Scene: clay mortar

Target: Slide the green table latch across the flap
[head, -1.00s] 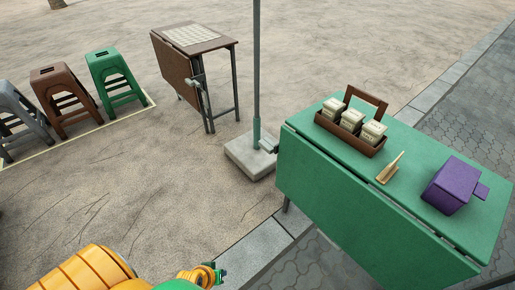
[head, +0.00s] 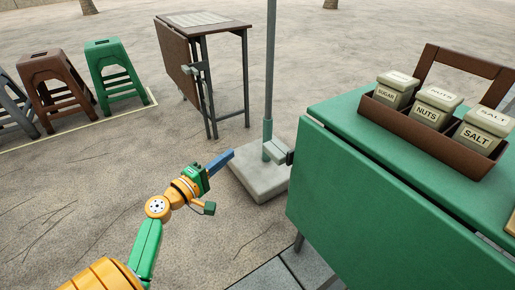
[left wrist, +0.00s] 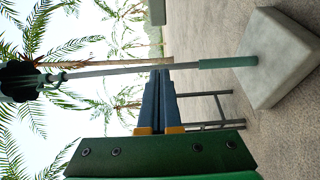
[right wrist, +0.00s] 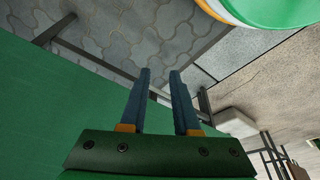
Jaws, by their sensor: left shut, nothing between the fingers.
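The green table (head: 400,150) stands at the right in the head view, its flap (head: 380,215) hanging down along the near side. A small grey latch (head: 281,153) sticks out at the table's left end, near the top of the flap. My left gripper (head: 232,154) is shut and empty, left of the latch and apart from it. In the left wrist view its blue fingers (left wrist: 160,72) are together. My right gripper (right wrist: 160,72) shows only in its wrist view, open and empty beside a green surface. The latch cannot be made out in either wrist view.
A grey pole (head: 270,75) on a pale block base (head: 262,178) stands close behind my left fingers. A brown folding table (head: 205,25) is farther back. Stools (head: 107,75) stand at the left. A brown caddy (head: 430,122) with jars is on the green table.

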